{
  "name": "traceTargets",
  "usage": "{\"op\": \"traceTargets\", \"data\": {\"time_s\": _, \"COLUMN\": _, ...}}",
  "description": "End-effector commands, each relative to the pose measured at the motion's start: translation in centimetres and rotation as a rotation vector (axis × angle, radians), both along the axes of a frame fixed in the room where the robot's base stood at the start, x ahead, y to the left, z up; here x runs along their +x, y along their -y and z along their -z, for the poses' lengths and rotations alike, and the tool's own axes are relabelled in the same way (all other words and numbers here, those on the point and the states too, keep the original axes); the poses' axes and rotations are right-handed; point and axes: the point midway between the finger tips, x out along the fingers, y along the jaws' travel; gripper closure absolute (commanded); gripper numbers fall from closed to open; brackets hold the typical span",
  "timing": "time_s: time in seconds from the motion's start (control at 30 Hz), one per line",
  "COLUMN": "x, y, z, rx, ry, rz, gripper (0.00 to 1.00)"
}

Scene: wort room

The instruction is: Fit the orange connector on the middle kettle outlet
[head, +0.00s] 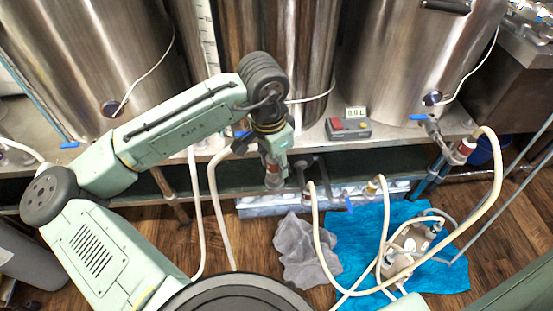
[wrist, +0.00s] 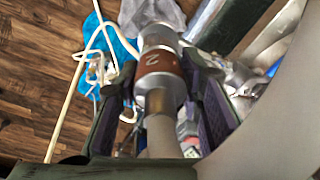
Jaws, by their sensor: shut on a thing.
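My gripper (head: 272,160) is low in front of the middle kettle (head: 290,50). In the wrist view its fingers are shut on the orange connector (wrist: 160,62), a silver coupling with an orange-brown band marked 2. A pale hose (wrist: 162,135) runs from the connector's near end. In the head view the connector (head: 270,168) shows only partly, under my wrist. A blue valve handle (head: 241,134) shows left of my gripper. My arm hides the rest of the middle outlet, and I cannot tell whether the connector touches it.
The right kettle (head: 405,55) has a red-banded connector (head: 463,150) on its outlet side. A grey box with buttons (head: 348,128) sits on the shelf. Cream hoses (head: 325,250) loop over a blue cloth (head: 380,215) and a pump (head: 408,248). A grey rag (head: 300,250) lies on the floor.

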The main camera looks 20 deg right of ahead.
Motion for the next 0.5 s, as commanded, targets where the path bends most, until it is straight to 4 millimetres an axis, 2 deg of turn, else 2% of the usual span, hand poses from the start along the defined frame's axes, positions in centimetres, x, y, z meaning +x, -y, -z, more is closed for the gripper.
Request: {"op": "traceTargets", "data": {"time_s": 0.5, "x": -0.02, "y": 0.00, "z": 0.54, "rx": 0.000, "ry": -0.001, "rz": 0.000, "gripper": 0.99}}
